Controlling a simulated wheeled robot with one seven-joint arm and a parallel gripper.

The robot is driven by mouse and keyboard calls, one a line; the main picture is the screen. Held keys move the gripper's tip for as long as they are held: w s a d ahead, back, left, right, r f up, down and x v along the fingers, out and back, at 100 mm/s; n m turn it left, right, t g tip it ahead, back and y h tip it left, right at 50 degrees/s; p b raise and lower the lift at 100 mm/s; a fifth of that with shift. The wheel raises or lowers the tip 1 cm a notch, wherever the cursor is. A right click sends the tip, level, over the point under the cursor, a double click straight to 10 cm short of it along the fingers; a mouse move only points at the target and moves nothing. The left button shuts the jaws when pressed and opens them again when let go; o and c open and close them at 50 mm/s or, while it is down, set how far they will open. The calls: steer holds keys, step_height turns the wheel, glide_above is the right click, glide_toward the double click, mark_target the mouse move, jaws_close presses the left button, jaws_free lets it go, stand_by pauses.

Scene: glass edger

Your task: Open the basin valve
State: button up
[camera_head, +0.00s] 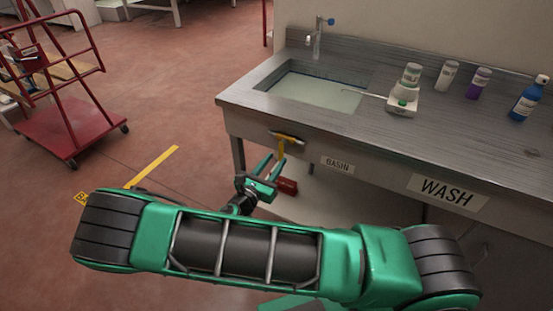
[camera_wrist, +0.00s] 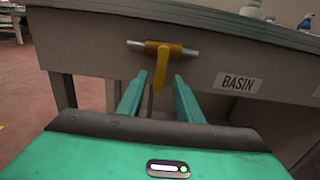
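The basin valve is a short horizontal metal pipe on the front panel of the wash bench, with a yellow lever handle (camera_head: 281,147). In the wrist view the valve handle (camera_wrist: 160,72) hangs straight down from the pipe. My gripper (camera_head: 273,165) is just below and in front of the valve. In the wrist view my gripper (camera_wrist: 154,85) shows two green fingers spread apart, with the lower end of the handle appearing between them. I cannot tell whether either finger touches it. The BASIN label (camera_head: 337,165) is to the right of the valve.
The sink basin (camera_head: 318,95) is set in the bench top, with a tap (camera_head: 316,38) behind it. A small scale (camera_head: 403,102) and several bottles stand to the right. A red object (camera_head: 287,186) is below the bench. A red cart (camera_head: 70,130) stands left; floor between is clear.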

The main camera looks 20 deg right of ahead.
mark_target(281, 152)
steer(key=shift+x, duration=1.3)
steer(key=shift+c, duration=0.4)
